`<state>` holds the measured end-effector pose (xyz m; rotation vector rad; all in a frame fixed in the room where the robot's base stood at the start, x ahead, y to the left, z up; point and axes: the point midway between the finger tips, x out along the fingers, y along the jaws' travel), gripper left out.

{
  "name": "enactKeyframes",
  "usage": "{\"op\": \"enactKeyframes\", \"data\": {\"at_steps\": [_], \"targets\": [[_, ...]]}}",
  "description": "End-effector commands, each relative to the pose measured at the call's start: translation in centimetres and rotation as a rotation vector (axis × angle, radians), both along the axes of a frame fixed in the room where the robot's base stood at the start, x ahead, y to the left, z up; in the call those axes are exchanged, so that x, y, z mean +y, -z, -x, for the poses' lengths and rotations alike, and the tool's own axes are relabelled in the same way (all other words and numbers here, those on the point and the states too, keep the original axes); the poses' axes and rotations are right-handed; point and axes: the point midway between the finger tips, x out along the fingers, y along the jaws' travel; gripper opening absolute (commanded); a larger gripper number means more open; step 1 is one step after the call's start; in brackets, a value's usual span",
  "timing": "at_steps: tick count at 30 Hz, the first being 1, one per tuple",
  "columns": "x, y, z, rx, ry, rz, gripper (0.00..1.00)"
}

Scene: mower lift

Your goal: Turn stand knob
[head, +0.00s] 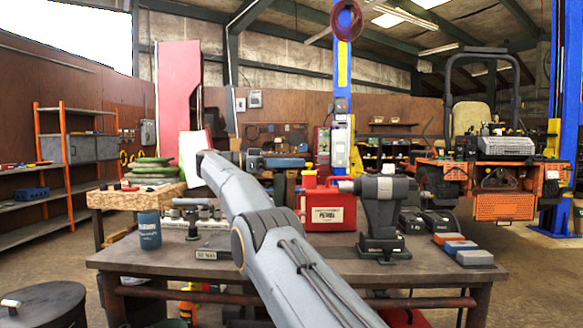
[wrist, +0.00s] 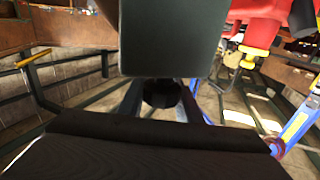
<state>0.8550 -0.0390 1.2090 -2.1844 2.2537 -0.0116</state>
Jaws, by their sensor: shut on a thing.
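My gripper (head: 300,162) is above the back of the workbench in the head view, level and pointing right. In the wrist view, a grey block-like jaw (wrist: 170,38) is at the top and a wide dark part (wrist: 150,150) is at the bottom. A dark round piece (wrist: 160,93), which looks like the stand knob, sits in the gap between them. My gripper is shut on it. The contact faces are hidden, and how far the knob is turned cannot be told. In the head view the knob cannot be made out.
The workbench (head: 330,266) holds a blue cup (head: 149,230), a small stand (head: 191,212), a red petrol box (head: 328,210), a dark vise (head: 385,218) and several coloured blocks (head: 462,248). An orange mower (head: 503,206) stands back right. A blue post (head: 342,95) rises behind the bench.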

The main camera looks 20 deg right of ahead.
Motion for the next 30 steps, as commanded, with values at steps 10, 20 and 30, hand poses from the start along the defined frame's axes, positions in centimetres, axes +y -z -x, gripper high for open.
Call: {"op": "enactKeyframes", "data": {"at_steps": [10,20,30], "targets": [[0.07,0.90,-0.04,0.014,0.006,-0.005,0.09],[0.04,0.60,0.01,0.010,0.006,-0.004,0.51],[0.07,-0.07,-0.29,0.011,-0.023,0.003,0.51]]}}
